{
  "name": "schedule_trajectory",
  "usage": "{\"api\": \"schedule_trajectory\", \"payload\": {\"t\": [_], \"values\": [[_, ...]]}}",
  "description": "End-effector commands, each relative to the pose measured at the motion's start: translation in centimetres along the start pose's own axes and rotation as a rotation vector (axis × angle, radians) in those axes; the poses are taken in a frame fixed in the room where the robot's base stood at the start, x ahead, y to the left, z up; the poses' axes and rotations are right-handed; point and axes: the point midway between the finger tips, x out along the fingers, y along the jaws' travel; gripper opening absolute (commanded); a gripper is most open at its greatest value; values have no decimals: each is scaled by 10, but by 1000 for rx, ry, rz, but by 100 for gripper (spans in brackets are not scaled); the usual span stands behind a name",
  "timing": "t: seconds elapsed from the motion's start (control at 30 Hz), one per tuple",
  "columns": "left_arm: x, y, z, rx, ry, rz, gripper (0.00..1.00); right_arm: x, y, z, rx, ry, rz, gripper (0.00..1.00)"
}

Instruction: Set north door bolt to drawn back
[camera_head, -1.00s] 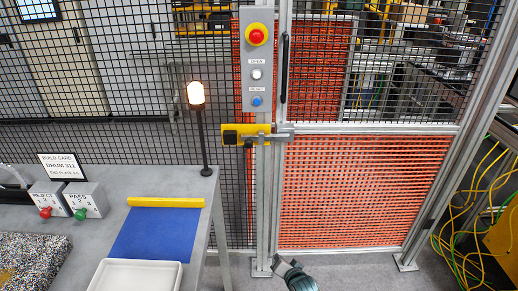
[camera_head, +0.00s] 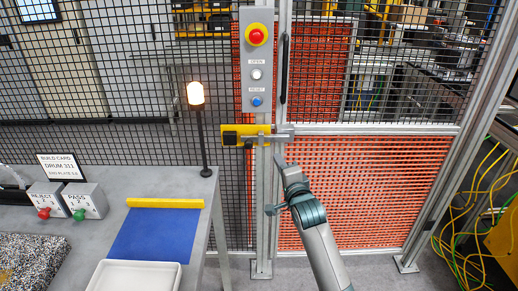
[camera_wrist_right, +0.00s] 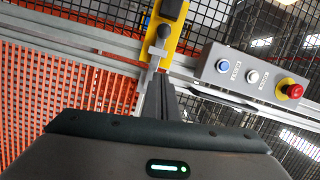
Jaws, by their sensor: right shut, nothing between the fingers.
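The north door bolt (camera_head: 268,138) is a grey bar on a yellow plate (camera_head: 229,130), lying across the post at the door's left edge. A black block (camera_head: 230,138) sits at the plate's left end. My right gripper (camera_head: 280,161) is shut and empty, just below and right of the bolt, apparently apart from it. In the right wrist view the yellow plate (camera_wrist_right: 178,36) and grey bolt parts (camera_wrist_right: 157,48) show beyond the dark fingers (camera_wrist_right: 160,99). Whether the fingers touch anything is unclear there. My left gripper is not in view.
A grey control box (camera_head: 257,60) with a red stop button and two smaller buttons hangs above the bolt. A black door handle (camera_head: 284,68) stands beside it. A lamp post (camera_head: 203,130) rises from the workbench (camera_head: 165,178) at left. Mesh fence surrounds the door.

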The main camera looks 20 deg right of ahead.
Motion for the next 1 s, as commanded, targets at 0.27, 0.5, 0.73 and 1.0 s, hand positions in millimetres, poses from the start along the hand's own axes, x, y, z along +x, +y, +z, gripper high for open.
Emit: {"api": "schedule_trajectory", "payload": {"t": [0.27,0.5,0.73,1.0], "values": [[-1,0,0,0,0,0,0,3,0,0,-1,0,0,0],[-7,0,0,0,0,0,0,22,-1,0,-2,-1,1,0],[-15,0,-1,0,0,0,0,54,-2,-1,-4,0,2,0],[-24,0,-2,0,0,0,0,91,-1,0,-4,0,1,0]]}}
